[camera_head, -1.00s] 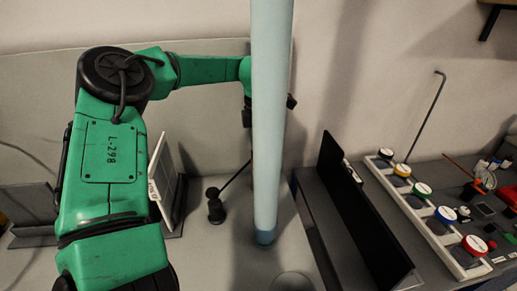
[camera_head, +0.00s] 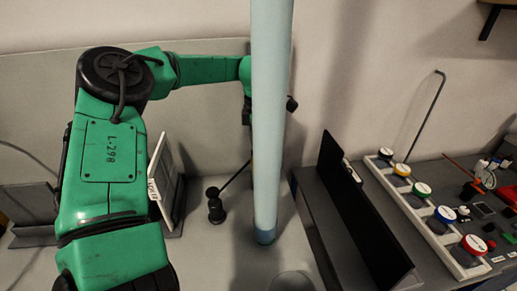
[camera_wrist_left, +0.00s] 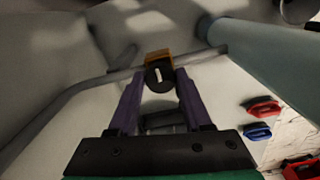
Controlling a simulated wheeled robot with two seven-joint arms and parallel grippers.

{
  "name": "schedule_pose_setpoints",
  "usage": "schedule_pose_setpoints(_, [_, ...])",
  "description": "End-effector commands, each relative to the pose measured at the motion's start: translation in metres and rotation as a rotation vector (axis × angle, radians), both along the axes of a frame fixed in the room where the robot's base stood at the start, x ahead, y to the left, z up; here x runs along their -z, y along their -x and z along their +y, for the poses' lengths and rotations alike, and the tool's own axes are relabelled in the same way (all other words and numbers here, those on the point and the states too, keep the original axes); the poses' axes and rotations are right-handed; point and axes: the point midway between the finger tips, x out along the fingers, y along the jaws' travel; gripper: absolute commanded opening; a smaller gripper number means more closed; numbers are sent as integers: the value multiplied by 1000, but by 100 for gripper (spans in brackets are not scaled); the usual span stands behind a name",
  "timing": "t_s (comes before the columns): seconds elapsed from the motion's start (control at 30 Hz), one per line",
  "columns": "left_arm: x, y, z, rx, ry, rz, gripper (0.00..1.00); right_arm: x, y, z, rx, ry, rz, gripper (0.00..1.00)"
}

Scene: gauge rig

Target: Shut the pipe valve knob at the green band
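In the left wrist view, a dark round knob (camera_wrist_left: 160,77) with a pale slot sits in front of an orange block (camera_wrist_left: 158,57) on a grey pipe (camera_wrist_left: 92,84). My left gripper (camera_wrist_left: 159,80) has its purple fingers on either side of the knob; I cannot tell whether they touch it. In the head view my green left arm reaches behind a pale blue column, which hides most of its gripper. No green band shows at the knob. A green-topped round piece (camera_head: 421,190) sits in the white rack at the right. My right gripper is not in view.
The pale blue column (camera_head: 268,120) stands upright in the middle. A black panel (camera_head: 360,215) and a white rack (camera_head: 430,225) with several coloured round pieces are at the right. A white tilted panel (camera_head: 162,180) stands beside my left arm. Red (camera_wrist_left: 262,109) and blue (camera_wrist_left: 257,131) pieces lie lower right.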

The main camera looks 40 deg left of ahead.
Motion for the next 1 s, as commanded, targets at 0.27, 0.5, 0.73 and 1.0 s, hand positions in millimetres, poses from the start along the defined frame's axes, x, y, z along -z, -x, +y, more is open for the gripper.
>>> schedule_pose_setpoints(0.27, [-1,0,0,-1,-1,-1,77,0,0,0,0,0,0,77])
schedule_pose_setpoints(0.5, [-12,-1,0,-2,-1,-1,77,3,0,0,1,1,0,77])
schedule_pose_setpoints(0.73, [-71,-1,0,-2,-5,-5,77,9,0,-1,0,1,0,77])
schedule_pose_setpoints(1.0, [-138,0,0,-2,-2,-2,77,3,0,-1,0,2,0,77])
